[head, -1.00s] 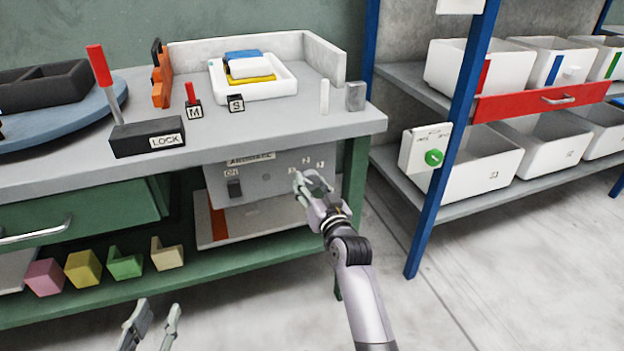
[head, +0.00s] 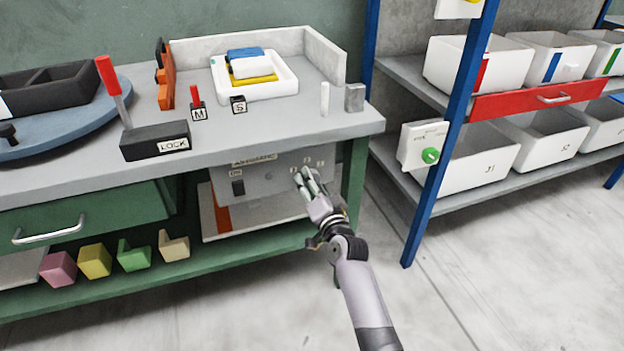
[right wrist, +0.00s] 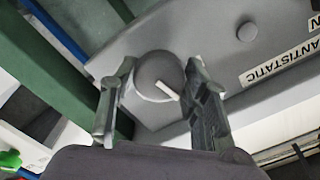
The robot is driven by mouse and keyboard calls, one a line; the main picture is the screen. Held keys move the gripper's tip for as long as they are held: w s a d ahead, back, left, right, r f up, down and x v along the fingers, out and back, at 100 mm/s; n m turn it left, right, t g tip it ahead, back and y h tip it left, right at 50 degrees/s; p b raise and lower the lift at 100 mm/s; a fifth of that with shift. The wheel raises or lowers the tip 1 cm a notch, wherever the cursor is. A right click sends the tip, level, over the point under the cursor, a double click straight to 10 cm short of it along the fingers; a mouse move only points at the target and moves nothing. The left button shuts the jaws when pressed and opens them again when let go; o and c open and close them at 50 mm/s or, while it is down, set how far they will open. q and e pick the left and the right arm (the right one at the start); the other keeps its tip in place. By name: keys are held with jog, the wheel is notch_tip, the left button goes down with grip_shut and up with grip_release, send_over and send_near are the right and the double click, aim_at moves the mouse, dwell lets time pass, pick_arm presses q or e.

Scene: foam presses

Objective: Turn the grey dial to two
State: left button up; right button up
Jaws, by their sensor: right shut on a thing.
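The grey dial (right wrist: 158,75) with a white pointer mark sits on the grey antistatic panel under the bench. In the right wrist view it lies between the two fingers of my right gripper (right wrist: 160,95), which is shut on it. In the head view my right gripper (head: 307,183) reaches the panel (head: 262,185) and hides the dial. Number marks above the dial are partly visible but too small to read surely. My left gripper is not in view.
The bench top (head: 260,125) overhangs the panel. A green bench leg (head: 354,185) stands close right of my right gripper. A green dial (head: 430,155) is on a white box on the blue shelf post. Foam blocks (head: 95,261) lie on the lower shelf.

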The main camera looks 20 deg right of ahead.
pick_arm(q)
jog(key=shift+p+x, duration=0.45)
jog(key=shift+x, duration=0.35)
pick_arm(e)
jog(key=shift+r+m, duration=0.1)
jog(key=shift+m, duration=1.2)
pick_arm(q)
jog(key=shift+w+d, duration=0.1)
pick_arm(e)
jog(key=o, duration=1.2)
jog(key=shift+c, duration=0.2)
jog(key=s, duration=1.2)
jog(key=shift+d, duration=0.2)
